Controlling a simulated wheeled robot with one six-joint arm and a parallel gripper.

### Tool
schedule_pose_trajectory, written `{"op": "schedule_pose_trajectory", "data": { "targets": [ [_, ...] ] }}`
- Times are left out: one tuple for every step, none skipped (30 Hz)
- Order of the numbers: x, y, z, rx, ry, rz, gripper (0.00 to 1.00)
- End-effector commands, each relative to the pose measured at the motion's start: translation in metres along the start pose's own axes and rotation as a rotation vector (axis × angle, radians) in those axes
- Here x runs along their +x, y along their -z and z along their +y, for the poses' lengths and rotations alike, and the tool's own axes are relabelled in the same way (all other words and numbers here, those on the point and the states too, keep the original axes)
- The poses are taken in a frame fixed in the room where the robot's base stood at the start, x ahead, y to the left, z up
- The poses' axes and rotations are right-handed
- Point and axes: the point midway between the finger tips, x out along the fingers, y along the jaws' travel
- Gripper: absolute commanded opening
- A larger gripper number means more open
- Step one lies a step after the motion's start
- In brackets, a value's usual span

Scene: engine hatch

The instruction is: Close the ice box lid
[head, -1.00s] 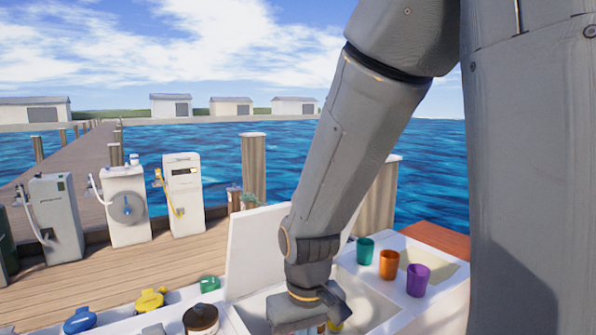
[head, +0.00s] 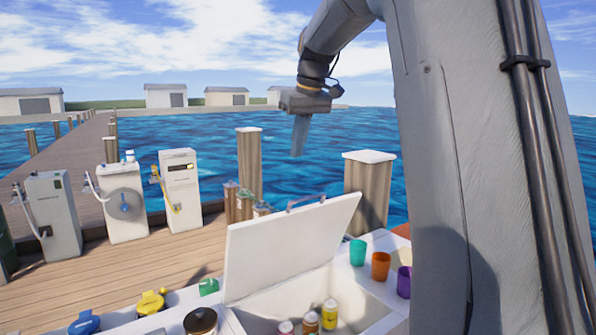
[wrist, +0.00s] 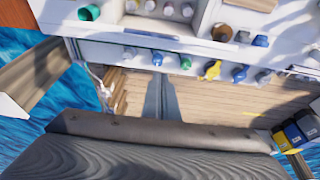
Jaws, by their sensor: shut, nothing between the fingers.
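The white ice box lid (head: 285,245) stands open in the head view, tilted up from the box's far side. A grey handle (head: 306,201) sits at its top edge. The open ice box (head: 375,312) shows bottles (head: 330,314) inside. My gripper (head: 299,150) is shut and empty, pointing down, high above the lid and apart from it, against the water in the picture. In the wrist view my shut fingers (wrist: 161,98) hang over the planked dock. The bottles (wrist: 167,9) show at that view's top edge. I cannot clearly make out the lid there.
Teal (head: 357,252), orange (head: 380,266) and purple (head: 404,281) cups stand right of the box. Blue (head: 84,323) and yellow (head: 151,302) caps and a dark-lidded jar (head: 200,321) are to its left. Wooden posts (head: 368,190) rise behind. Air around my gripper is clear.

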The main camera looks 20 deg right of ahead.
Motion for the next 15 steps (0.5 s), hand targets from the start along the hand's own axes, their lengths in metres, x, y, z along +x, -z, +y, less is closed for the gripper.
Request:
{"op": "schedule_pose_trajectory", "data": {
  "targets": [
    [0.005, -0.001, -0.001, 0.0, 0.002, -0.003, 0.0],
    [0.009, -0.001, -0.001, 0.0, 0.002, -0.003, 0.0],
    [0.015, -0.001, -0.001, 0.0, 0.002, -0.003, 0.0],
    [0.02, -0.001, -0.001, 0.0, 0.002, -0.004, 0.0],
    [0.026, -0.001, -0.001, 0.0, 0.002, -0.005, 0.0],
    [0.034, -0.001, -0.001, 0.0, 0.002, -0.005, 0.0],
    [0.039, -0.001, -0.001, 0.0, 0.002, -0.005, 0.0],
    [0.045, -0.001, -0.001, 0.0, 0.002, -0.005, 0.0],
    [0.053, -0.001, -0.001, 0.001, 0.002, -0.004, 0.0],
    [0.059, -0.001, -0.001, 0.001, 0.002, -0.005, 0.0],
    [0.065, -0.001, -0.001, 0.001, 0.001, -0.004, 0.0],
    [0.073, -0.002, -0.001, 0.001, 0.002, -0.005, 0.0],
    [0.079, -0.001, -0.001, 0.001, 0.001, -0.004, 0.0],
    [0.085, -0.001, -0.001, 0.001, 0.002, -0.005, 0.0],
    [0.092, -0.001, -0.001, 0.001, 0.001, -0.003, 0.0]
  ]
}}
